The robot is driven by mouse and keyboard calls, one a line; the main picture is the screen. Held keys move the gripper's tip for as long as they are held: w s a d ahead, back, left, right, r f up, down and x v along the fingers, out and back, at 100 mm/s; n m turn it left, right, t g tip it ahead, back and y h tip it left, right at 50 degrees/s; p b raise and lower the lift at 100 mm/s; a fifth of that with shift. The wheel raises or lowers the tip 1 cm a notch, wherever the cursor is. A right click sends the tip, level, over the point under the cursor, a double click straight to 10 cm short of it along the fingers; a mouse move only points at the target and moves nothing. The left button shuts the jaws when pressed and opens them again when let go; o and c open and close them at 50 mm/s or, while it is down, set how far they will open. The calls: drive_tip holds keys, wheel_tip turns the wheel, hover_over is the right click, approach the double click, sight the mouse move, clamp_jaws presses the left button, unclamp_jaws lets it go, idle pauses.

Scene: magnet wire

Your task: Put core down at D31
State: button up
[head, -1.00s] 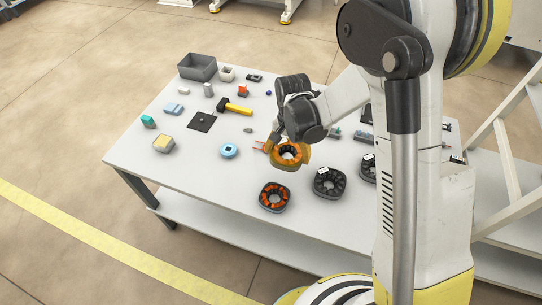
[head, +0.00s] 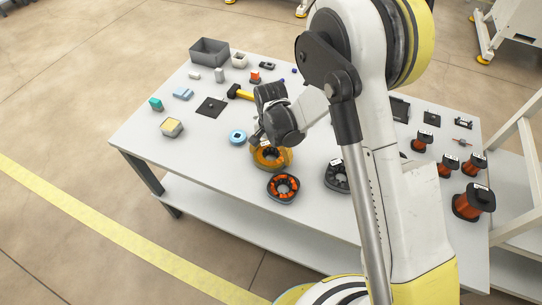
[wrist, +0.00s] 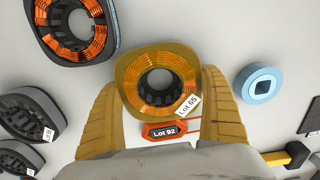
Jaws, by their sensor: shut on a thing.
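My gripper (wrist: 158,82) is shut on an amber-coloured core with copper windings (wrist: 135,95) and a dark round hole. This core carries a white "Lot 65" tag (wrist: 188,106). In the head view the held core (head: 285,160) is over the middle front of the table, behind another copper-wound core (head: 283,189) in a dark housing. That second core also shows at the upper left of the wrist view (wrist: 98,40), apart from the held one. I cannot tell whether the held core touches the table. No D31 marking is readable.
An orange "Lot 92" tag (wrist: 163,131) lies close by the held core. A blue ring (head: 238,137) lies to the left, a dark core (head: 336,177) to the right. A hammer (head: 240,92) and grey bin (head: 209,52) are farther back; copper spools (head: 473,202) stand at right.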

drive_tip(key=shift+r, duration=0.1)
drive_tip(key=o, duration=1.1)
drive_tip(key=shift+o, duration=0.2)
wheel_tip(320, 180, up, 12)
drive_tip(key=p, duration=0.4)
drive_tip(key=shift+p, duration=0.35)
